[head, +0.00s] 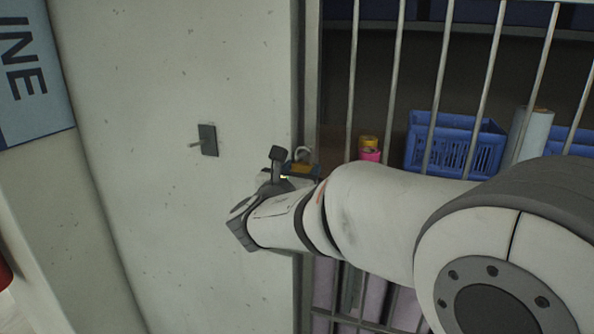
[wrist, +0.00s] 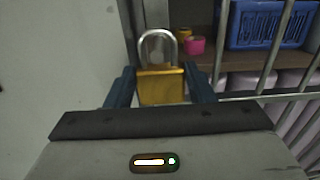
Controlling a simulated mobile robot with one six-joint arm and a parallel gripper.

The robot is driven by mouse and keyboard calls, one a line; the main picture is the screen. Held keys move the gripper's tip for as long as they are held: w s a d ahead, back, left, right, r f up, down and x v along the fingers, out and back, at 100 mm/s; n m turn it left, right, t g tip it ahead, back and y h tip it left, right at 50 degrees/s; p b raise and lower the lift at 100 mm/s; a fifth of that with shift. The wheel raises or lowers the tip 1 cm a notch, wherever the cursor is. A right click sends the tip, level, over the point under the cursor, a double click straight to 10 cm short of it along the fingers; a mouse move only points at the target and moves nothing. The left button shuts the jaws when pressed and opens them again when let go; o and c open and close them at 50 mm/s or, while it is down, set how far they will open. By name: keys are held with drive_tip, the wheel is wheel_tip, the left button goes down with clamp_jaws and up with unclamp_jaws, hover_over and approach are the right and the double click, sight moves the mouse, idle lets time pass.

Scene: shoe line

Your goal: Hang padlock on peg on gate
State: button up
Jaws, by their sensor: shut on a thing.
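The brass padlock (wrist: 160,88) is upright in the wrist view, its silver shackle pointing up. My gripper (wrist: 161,80) is shut on the padlock's body, one dark finger on each side. In the head view the padlock (head: 303,157) shows only in part behind my gripper (head: 298,171), near the edge between wall and gate. The peg (head: 196,144) sticks out to the left from a dark plate on the pale wall. It is left of and above my gripper, apart from the padlock. The barred gate (head: 394,80) is on the right. The peg is not in the wrist view.
Behind the bars are a blue crate (head: 455,145), a pink roll (head: 370,156), a yellow roll (head: 368,142) and a pale blue roll (head: 530,135). A blue sign (head: 35,75) is at the upper left. The wall around the peg is clear.

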drive_tip(key=o, duration=1.2)
drive_tip(key=shift+s, duration=0.1)
